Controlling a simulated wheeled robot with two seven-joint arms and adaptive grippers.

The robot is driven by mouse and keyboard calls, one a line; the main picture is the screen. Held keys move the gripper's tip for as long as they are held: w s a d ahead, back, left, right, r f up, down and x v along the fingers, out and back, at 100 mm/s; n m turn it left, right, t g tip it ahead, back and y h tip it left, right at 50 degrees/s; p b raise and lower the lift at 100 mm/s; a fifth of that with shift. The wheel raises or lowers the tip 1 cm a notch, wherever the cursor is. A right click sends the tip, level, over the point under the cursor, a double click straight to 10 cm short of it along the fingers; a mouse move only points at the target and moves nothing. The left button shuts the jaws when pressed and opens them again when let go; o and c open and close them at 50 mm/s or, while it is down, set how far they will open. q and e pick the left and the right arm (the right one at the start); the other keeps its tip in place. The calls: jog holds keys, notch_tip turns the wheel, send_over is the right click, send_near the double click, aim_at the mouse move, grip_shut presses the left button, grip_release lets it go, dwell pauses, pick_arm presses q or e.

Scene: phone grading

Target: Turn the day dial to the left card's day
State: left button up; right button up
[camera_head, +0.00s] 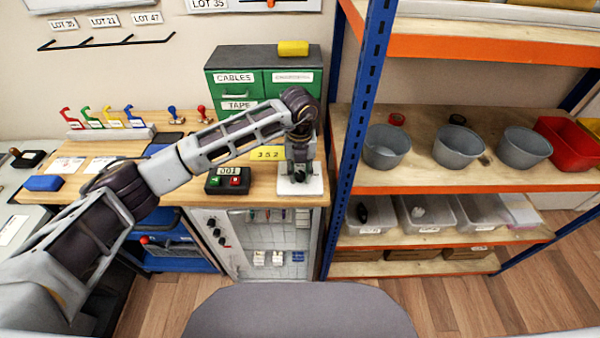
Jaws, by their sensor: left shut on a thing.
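My left gripper (299,174) points straight down over a white square plate (316,187) at the front right of the wooden bench. It is shut on the day dial, which the fingers mostly hide. The dial's markings and setting cannot be read here. Two white cards lie at the bench's left: the left card (66,165) and another card (101,163) beside it. Their print is too small to read. My right gripper is not in view.
A black counter box (229,171) with green and red buttons stands left of the plate. A yellow 352 sign (266,153) is behind it. Green drawers (234,82) stand at the back. A shelf rack with grey buckets (388,147) is close on the right.

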aim_at(300, 174)
pick_arm(q)
jog(key=shift+n, duration=0.3)
jog(key=o, duration=1.1)
jog(key=shift+c, duration=0.2)
notch_tip(300, 174, up, 12)
jog(key=shift+f, duration=0.1)
dwell(0.8)
